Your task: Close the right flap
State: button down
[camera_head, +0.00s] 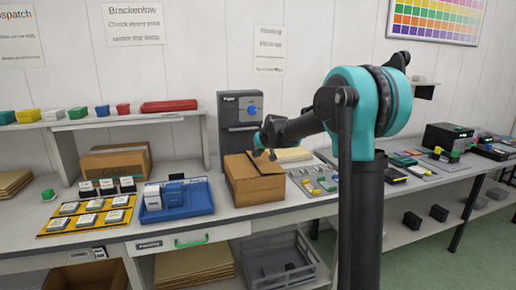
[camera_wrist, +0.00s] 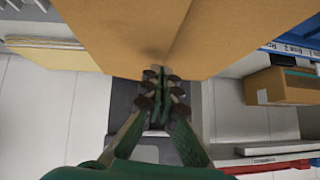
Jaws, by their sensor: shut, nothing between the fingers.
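An open-topped or partly closed brown cardboard box (camera_head: 253,185) stands on the bench in the middle of the head view. In the wrist view its cardboard panels (camera_wrist: 120,32) fill the top, with a line running between two panels. I cannot tell from these frames how far the right flap is folded down. My gripper (camera_head: 265,146) is at the top of the box, reaching in from the right. In the wrist view my gripper (camera_wrist: 161,86) is shut and empty, its fingertips at or very near the cardboard edge.
A grey dispenser (camera_head: 240,120) stands behind the box. A blue tray (camera_head: 200,203) with small boxes and a yellow mat (camera_head: 60,228) with ink packs lie left. A tray of small parts (camera_head: 312,187) is close on the right. Another cardboard box (camera_head: 115,162) stands back left.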

jog(key=shift+f, duration=0.5)
jog(key=shift+a, duration=0.1)
jog(key=shift+a+f, duration=0.15)
jog(key=shift+f, duration=0.3)
jog(key=shift+r, duration=0.2)
